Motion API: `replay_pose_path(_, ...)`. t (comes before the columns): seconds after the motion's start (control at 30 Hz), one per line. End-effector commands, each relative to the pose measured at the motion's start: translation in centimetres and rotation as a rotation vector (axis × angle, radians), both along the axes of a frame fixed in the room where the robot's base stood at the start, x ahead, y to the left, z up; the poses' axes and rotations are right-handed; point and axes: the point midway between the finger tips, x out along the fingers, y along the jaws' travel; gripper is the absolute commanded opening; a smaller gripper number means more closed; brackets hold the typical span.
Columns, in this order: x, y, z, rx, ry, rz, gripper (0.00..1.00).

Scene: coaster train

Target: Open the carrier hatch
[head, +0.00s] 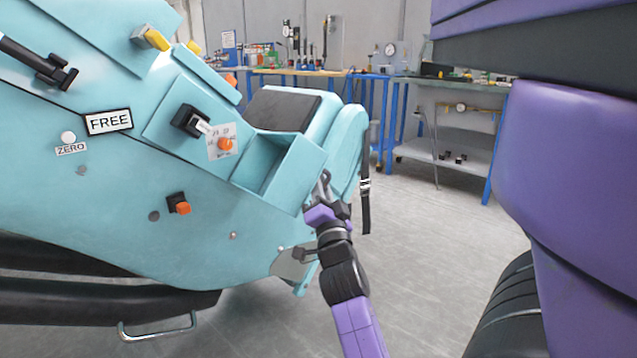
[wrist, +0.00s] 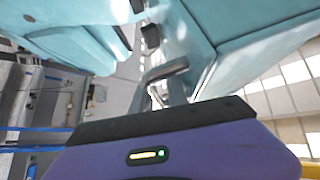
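The carrier is a large teal coaster car body (head: 150,215) filling the left of the head view. An open-topped teal box (head: 308,170) projects from its side; I cannot tell whether this is the hatch. My gripper (head: 324,180) is at the box's right-hand outer edge, and I cannot tell whether it touches it. Its fingers are small and partly hidden. In the wrist view a grey curved finger-like part (wrist: 165,73) shows close to a teal panel (wrist: 245,65). Whether the fingers are open or shut is unclear.
FREE (head: 108,121) and ZERO (head: 71,149) labels are further left. A black strap (head: 365,205) hangs right. Workbenches (head: 450,85) stand behind; grey floor is clear between.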

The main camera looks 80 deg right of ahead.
Motion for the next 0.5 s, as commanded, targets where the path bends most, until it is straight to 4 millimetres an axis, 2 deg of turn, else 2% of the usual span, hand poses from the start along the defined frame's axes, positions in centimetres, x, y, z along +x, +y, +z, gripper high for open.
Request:
replay_pose_path(0.3,-1.3,3.3,-2.4,-0.001,0.003,0.0,0.19)
replay_pose_path(0.5,-2.1,5.5,-3.3,0.0,0.003,0.001,0.19)
